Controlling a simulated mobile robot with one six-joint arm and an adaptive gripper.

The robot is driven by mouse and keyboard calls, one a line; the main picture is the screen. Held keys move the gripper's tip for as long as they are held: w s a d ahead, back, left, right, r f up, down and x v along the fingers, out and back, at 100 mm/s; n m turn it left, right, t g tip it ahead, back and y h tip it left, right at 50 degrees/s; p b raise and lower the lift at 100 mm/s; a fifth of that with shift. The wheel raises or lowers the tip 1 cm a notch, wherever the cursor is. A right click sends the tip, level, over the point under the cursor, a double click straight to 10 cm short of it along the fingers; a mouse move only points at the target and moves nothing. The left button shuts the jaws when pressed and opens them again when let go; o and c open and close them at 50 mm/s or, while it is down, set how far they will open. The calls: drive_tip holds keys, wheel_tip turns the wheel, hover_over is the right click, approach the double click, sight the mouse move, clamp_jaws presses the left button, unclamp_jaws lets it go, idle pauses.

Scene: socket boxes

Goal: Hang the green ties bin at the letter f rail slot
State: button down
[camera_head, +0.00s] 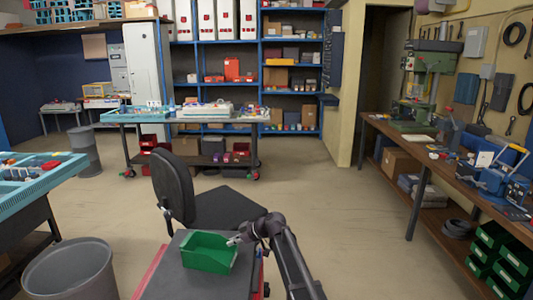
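An open green bin (208,252) sits on the dark grey top of a small cart (175,278) at the bottom middle. My arm comes in from the lower right. My gripper (235,240) is at the bin's right rim, touching it or very close to it. The fingers are too small to tell whether they are open or shut on the rim. No label can be read on the bin. No rail slot with a letter f can be made out in this view.
A black office chair (205,195) stands just behind the cart. A grey waste bin (70,272) is at the lower left. A long workbench (420,140) with tools runs along the right wall, with green bins (495,235) below. The floor between is clear.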

drive_tip(key=shift+r, duration=0.2)
drive_tip(key=shift+r+p, duration=0.5)
drive_tip(key=shift+p, duration=0.2)
drive_tip(key=shift+r, duration=0.2)
drive_tip(key=shift+r+p, duration=0.3)
drive_tip(key=shift+p, duration=0.2)
drive_tip(key=shift+s+d+r, duration=0.1)
drive_tip(key=shift+s+d, duration=0.25)
drive_tip(key=shift+d, duration=1.3)
drive_tip(key=shift+s+d+r, duration=0.1)
drive_tip(key=shift+s+d, duration=0.2)
drive_tip(key=shift+d, duration=1.3)
drive_tip(key=shift+s+d, duration=0.35)
drive_tip(key=shift+d, duration=1.3)
drive_tip(key=shift+r+p, duration=0.1)
drive_tip(key=shift+p, duration=0.25)
